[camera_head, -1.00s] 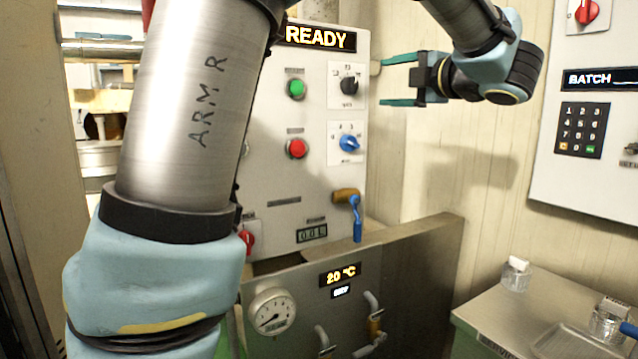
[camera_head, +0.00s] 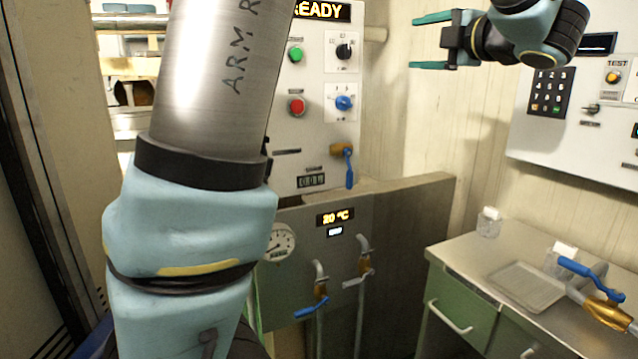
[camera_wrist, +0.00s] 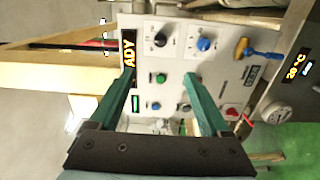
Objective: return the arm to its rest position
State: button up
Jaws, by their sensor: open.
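My gripper (camera_head: 431,42) is at the upper right of the head view, raised in front of the pale wall. Its two green fingers are apart with nothing between them, and they point left toward the control panel (camera_head: 318,125). My arm link marked "ARM R" fills the left middle of the head view and hides part of the panel. In the wrist view my gripper (camera_wrist: 158,85) shows its fingers spread, with the panel beyond, turned sideways. The fingers look clear of the panel.
The kettle housing (camera_head: 405,245) with a 20 °C display stands below the panel. A blue-handled valve (camera_head: 349,165) sticks out there. A steel-topped green cabinet (camera_head: 460,262) with a tray (camera_head: 525,287) stands at right. A keypad panel (camera_head: 535,135) hangs above it.

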jog(key=w+a+f+m+t+h, duration=0.1)
jog(key=w+a+f+m+h, duration=0.1)
jog(key=w+f+m+h, duration=0.6)
jog(key=a+f+m+g+h, duration=0.2)
jog(key=a+f+m+g, duration=0.3)
jog(key=f+m, duration=0.5)
jog(key=s+a+f+m+g+y, duration=0.2)
jog(key=s+a+f+m+g, duration=0.3)
jog(key=s+a+f+g, duration=0.6)
jog(key=s+a+f, duration=0.8)
jog(key=s+f, duration=0.1)
jog(key=shift+s+a+f+m, duration=0.15)
jog(key=shift+s+f+m, duration=0.1)
jog(key=shift+s+m, duration=0.15)
